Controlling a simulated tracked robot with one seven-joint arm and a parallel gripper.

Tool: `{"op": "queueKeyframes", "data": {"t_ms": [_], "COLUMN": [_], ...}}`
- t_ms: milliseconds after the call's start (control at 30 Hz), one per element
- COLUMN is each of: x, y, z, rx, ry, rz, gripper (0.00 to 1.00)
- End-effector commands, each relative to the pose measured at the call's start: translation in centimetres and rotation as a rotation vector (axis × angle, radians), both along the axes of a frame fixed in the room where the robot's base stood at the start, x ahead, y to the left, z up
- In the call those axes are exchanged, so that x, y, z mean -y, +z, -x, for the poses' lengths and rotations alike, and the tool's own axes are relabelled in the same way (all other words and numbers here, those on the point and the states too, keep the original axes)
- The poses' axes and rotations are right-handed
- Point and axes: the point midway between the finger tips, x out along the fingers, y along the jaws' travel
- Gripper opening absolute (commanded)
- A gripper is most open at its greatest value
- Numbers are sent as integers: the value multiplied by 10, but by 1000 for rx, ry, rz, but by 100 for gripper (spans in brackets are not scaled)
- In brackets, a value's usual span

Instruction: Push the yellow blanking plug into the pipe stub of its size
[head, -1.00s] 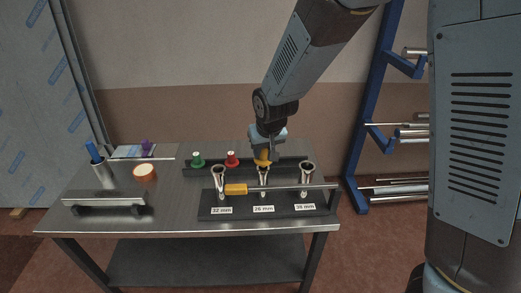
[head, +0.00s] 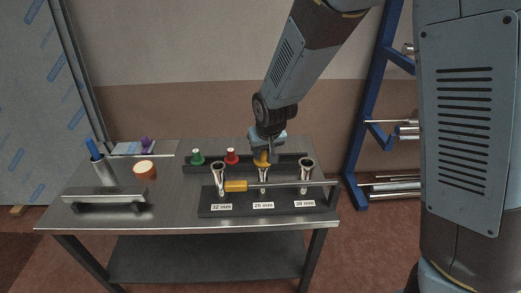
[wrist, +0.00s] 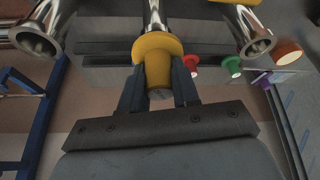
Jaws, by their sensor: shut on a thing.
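The yellow blanking plug (head: 262,161) is held in my gripper (head: 264,153), directly over the middle pipe stub (head: 263,176), which is labelled 26 mm. In the wrist view the plug (wrist: 158,68) sits between both fingers of my gripper (wrist: 158,92), its wide flange toward the middle stub (wrist: 154,14). The flange hides that stub's mouth, so I cannot tell whether the plug touches or enters it. The left stub (head: 218,170), labelled 32 mm, and the wider right stub (head: 306,166) have open mouths.
A green plug (head: 198,157) and a red plug (head: 232,156) stand in the dark rack behind the stubs. An orange-sided roll (head: 145,169) stands to the left. A blue rack (head: 361,150) stands right of the table.

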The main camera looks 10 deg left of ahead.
Motion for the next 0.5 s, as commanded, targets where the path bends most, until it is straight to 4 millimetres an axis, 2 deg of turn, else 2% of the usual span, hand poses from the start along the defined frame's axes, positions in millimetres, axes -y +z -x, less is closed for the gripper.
{"op": "queueKeyframes", "data": {"t_ms": [500], "x": [0], "y": [-11], "z": [0], "rx": [0], "ry": [1], "rz": [2], "gripper": [1]}}
